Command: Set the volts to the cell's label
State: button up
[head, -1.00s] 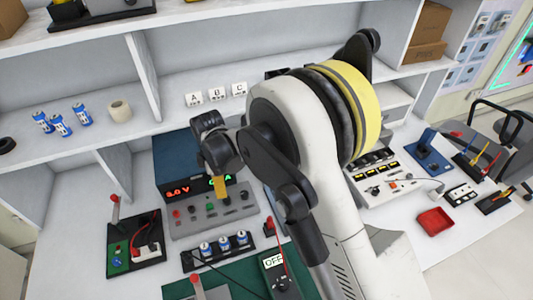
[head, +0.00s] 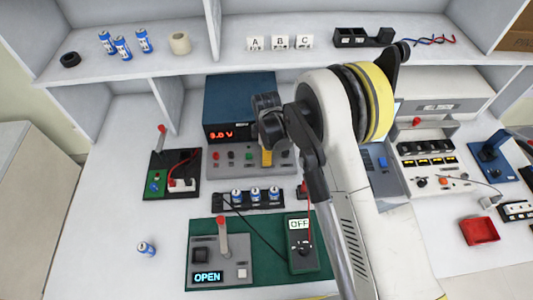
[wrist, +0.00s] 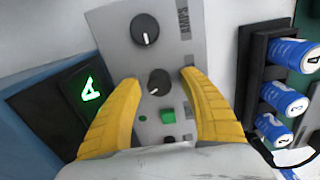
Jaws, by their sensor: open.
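The blue power supply (head: 240,97) stands at the back of the bench, with a red display (head: 228,133) reading what looks like 3.0 V. Its grey control panel (head: 225,165) carries knobs and buttons. My gripper (head: 267,160) is over the right part of this panel, partly hiding it. In the wrist view my gripper (wrist: 158,80) is open, its yellow fingers on either side of a black knob (wrist: 159,82); contact is unclear. Another black knob (wrist: 145,30) lies beyond the fingertips.
A green mat (head: 215,284) in front holds a unit showing OPEN (head: 207,277) and a meter showing OFF (head: 300,224). A loose cell (head: 147,249) is at left. A red tray (head: 480,231) is at right. Clear bench lies at front left.

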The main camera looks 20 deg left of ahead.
grip_shut()
jog(key=shift+m, duration=0.3)
